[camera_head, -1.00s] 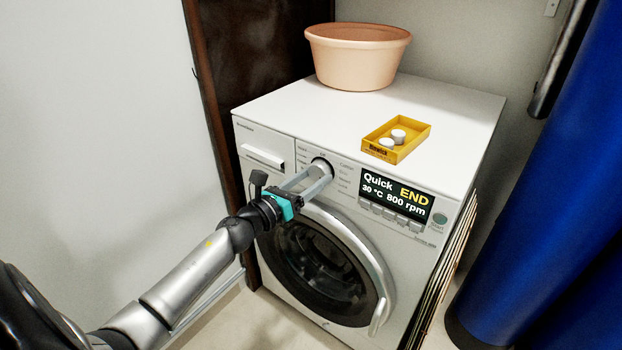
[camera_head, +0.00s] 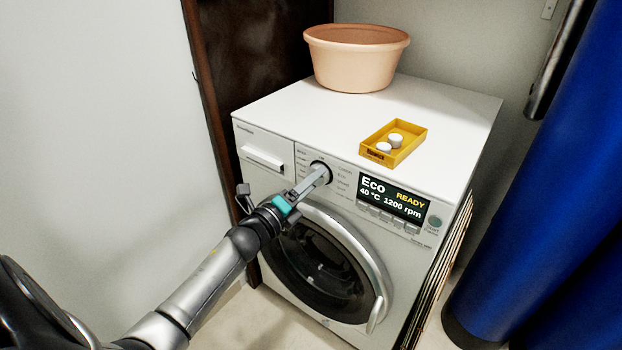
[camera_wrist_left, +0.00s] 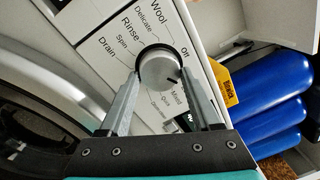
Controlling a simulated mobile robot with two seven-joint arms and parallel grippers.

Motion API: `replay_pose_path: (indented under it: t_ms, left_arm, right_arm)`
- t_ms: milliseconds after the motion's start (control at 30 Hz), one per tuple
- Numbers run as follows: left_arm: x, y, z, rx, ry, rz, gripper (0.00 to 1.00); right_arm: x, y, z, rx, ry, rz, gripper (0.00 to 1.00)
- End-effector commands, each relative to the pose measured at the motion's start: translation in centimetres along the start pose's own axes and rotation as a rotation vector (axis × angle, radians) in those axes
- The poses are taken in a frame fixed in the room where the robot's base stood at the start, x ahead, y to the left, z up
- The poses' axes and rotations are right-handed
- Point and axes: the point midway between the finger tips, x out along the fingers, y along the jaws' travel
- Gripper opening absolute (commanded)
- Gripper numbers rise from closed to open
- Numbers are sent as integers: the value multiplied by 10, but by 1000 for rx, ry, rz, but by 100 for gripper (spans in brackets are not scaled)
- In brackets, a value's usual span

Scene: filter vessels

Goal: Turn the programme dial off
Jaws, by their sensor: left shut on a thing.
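The programme dial (camera_head: 321,171) is a round silver knob on the front panel of the white washing machine (camera_head: 420,105). It also shows in the left wrist view (camera_wrist_left: 157,68), with a dark mark pointing to the lower right, away from the printed word Off at the upper right. My left gripper (camera_head: 318,174) is shut on the dial, one finger at each side of it. The display (camera_head: 393,200) reads Eco, READY, 40 °C, 1200 rpm. Some programme labels are hidden behind a finger. My right gripper is not in view.
A yellow tray (camera_head: 412,148) with two white round pieces and a peach tub (camera_head: 357,70) stand on the machine's top. The round door (camera_head: 325,265) is below the dial. Blue cylinders (camera_head: 530,170) stand at the right. A grey wall is at the left.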

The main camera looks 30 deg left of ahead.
Motion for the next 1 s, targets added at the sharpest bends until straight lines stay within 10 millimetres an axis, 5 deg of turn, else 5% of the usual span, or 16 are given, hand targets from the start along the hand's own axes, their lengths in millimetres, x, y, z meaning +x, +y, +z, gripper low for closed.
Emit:
replay_pose_path:
  t_ms: [600,1000]
  left_arm:
    - [0,-4,-1,-587,-42,-1,9]
    - [0,-5,0,-891,-64,-4,9]
  right_arm:
    - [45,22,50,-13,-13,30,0]
    - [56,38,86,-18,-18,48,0]
